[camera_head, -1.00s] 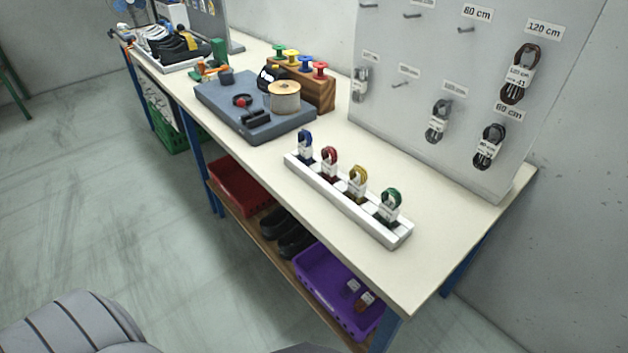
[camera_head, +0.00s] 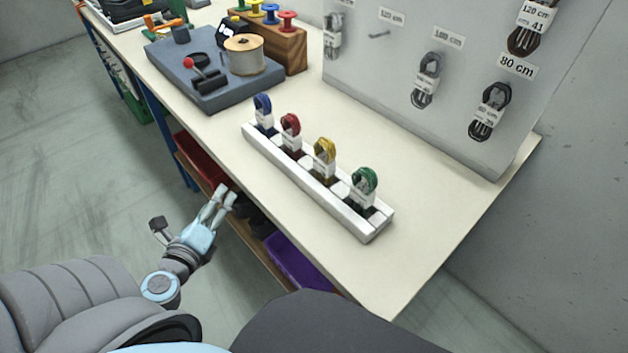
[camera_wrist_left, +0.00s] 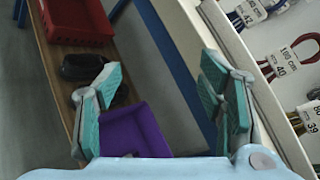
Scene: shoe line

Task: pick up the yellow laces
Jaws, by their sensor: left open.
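The yellow laces (camera_head: 325,153) stand in a white slotted rack (camera_head: 312,188) on the table in the head view. They are between the red laces (camera_head: 291,128) and the green laces (camera_head: 364,184). My left gripper (camera_head: 226,192) is open and empty, in front of the table's near edge and left of the rack, apart from the laces. In the left wrist view its spread fingers (camera_wrist_left: 160,95) have nothing between them. Labelled lace bundles show at that view's right edge, partly cut off. My right gripper is not in view.
Behind the rack stands a grey pegboard (camera_head: 400,60) with dark laces. A grey block with a spool (camera_head: 245,55) lies at the back left. The shelf below holds a red crate (camera_wrist_left: 75,22), dark shoes (camera_wrist_left: 85,67) and a purple crate (camera_wrist_left: 135,130). Table right of the rack is clear.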

